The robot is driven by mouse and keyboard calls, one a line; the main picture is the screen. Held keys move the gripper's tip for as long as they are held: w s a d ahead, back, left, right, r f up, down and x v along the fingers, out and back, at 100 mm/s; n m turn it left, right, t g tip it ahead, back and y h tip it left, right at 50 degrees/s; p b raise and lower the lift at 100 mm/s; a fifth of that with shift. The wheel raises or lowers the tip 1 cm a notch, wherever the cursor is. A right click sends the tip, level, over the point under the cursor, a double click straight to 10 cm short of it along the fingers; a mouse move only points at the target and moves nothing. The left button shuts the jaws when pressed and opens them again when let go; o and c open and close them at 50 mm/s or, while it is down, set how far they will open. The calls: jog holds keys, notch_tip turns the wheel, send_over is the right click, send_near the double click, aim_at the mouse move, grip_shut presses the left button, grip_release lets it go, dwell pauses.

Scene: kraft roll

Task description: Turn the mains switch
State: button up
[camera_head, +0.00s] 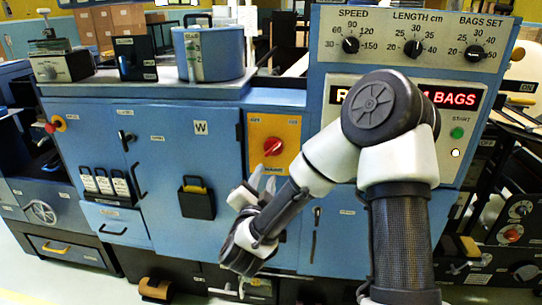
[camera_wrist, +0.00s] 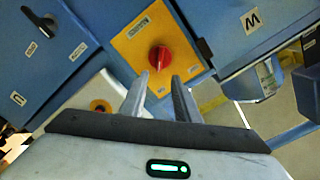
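The mains switch is a red rotary knob (camera_head: 273,146) on a yellow plate (camera_head: 288,130) on the blue machine front. In the wrist view the red knob (camera_wrist: 159,58) sits on the yellow plate (camera_wrist: 135,42), just beyond the fingertips. My gripper (camera_head: 262,180) is just below the knob in the head view. In the wrist view my gripper (camera_wrist: 160,76) has its two fingers apart, with nothing between them. The knob appears between and ahead of the tips, and I see no clear contact. The exact distance to the knob is hard to tell.
A control panel with dials (camera_head: 413,48) and a red lit display (camera_head: 455,98) is at the upper right, partly behind my arm. A black holder (camera_head: 196,200) hangs on the blue door left of the switch. A blue drum (camera_head: 208,54) stands on the ledge above.

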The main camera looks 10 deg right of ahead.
aim_at(272, 151)
jog(key=x, duration=1.3)
jog(key=shift+w, duration=0.1)
grip_shut()
